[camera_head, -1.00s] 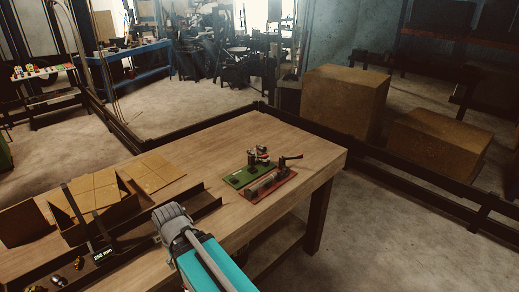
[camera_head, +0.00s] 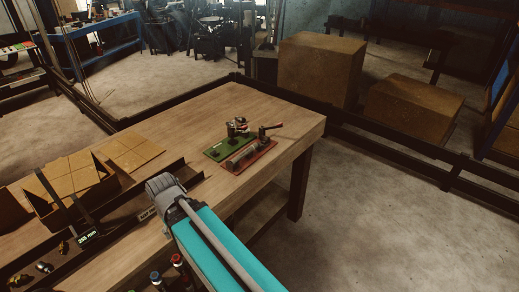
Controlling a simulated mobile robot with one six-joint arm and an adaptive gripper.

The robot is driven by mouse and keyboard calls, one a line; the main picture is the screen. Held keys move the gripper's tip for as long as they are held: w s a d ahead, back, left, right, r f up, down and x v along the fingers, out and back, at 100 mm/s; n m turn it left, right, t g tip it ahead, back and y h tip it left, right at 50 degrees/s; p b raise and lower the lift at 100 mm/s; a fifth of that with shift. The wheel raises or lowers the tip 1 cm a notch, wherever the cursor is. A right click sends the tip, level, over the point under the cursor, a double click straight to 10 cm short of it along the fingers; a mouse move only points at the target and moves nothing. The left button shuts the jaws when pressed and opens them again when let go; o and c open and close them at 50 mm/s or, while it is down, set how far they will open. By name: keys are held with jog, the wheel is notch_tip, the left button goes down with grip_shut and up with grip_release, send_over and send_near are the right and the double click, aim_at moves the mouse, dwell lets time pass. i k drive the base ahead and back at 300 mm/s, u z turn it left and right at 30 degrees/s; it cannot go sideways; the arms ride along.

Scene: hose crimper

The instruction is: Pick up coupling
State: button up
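Several small brass-coloured fittings, which look like couplings, lie in the dark tray at the lower left of the head view.
The wooden table (camera_head: 285,115) carries a green-based device (camera_head: 213,150) beside a red-based one (camera_head: 250,158) with a lever. Dark rails (camera_head: 400,155) run behind the table.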

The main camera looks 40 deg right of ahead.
aim_at(241, 119)
jog(key=z, duration=1.15)
jog(key=k, duration=0.65)
jog(key=z, duration=0.35)
jog(key=i, duration=1.35)
jog(key=z, duration=0.05)
